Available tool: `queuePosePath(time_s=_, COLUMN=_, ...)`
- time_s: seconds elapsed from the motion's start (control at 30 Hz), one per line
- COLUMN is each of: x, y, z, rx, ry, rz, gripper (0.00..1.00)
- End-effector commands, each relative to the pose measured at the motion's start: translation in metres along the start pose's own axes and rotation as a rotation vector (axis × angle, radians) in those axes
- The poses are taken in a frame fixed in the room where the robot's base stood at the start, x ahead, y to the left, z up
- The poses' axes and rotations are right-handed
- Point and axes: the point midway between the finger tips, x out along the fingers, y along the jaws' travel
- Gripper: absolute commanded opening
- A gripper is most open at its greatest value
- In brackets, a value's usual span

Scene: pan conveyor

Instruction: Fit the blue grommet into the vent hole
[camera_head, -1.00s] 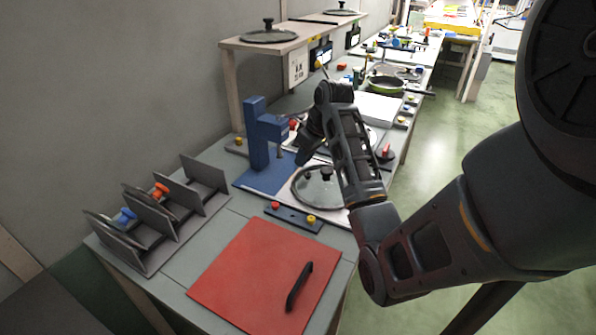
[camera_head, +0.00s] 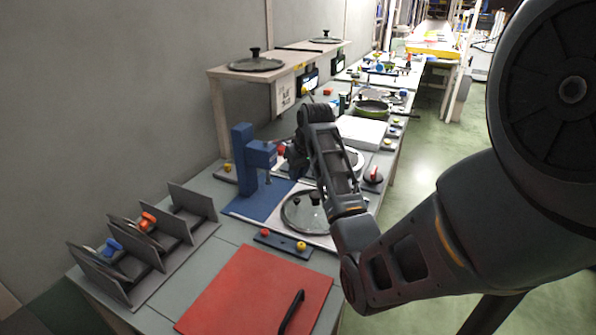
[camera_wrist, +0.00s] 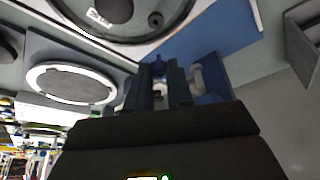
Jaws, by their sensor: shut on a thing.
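My gripper (camera_wrist: 159,76) is shut on the small blue grommet (camera_wrist: 159,64), whose top shows between the fingertips in the wrist view. The round glass lid (camera_head: 290,221) lies flat on the bench in the head view, with a dark knob. In the wrist view the lid (camera_wrist: 180,22) fills the top. A small dark ring that looks like the vent hole (camera_wrist: 155,20) sits near its edge, beyond the fingertips. The grommet is apart from it there. In the head view my gripper (camera_head: 298,165) is dark and partly covered by my arm, above the lid's far side; the grommet cannot be made out.
A blue press (camera_head: 243,160) stands left of the lid on a blue base. A rack (camera_head: 190,200) holds orange and blue pieces at the left. A red mat (camera_head: 245,290) with a black handle lies in front. A round-ringed plate (camera_wrist: 70,84) is beside the lid.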

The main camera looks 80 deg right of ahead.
Motion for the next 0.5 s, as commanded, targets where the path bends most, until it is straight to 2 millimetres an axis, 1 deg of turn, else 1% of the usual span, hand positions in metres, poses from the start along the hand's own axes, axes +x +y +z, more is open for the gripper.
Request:
queuePosePath(time_s=0.03, x=0.005, y=0.000, z=0.002, rx=0.000, ry=-0.001, rz=0.000, gripper=0.00)
queuePosePath(time_s=0.5, x=0.042, y=-0.001, z=0.018, rx=0.000, ry=-0.002, rz=-0.001, gripper=0.00)
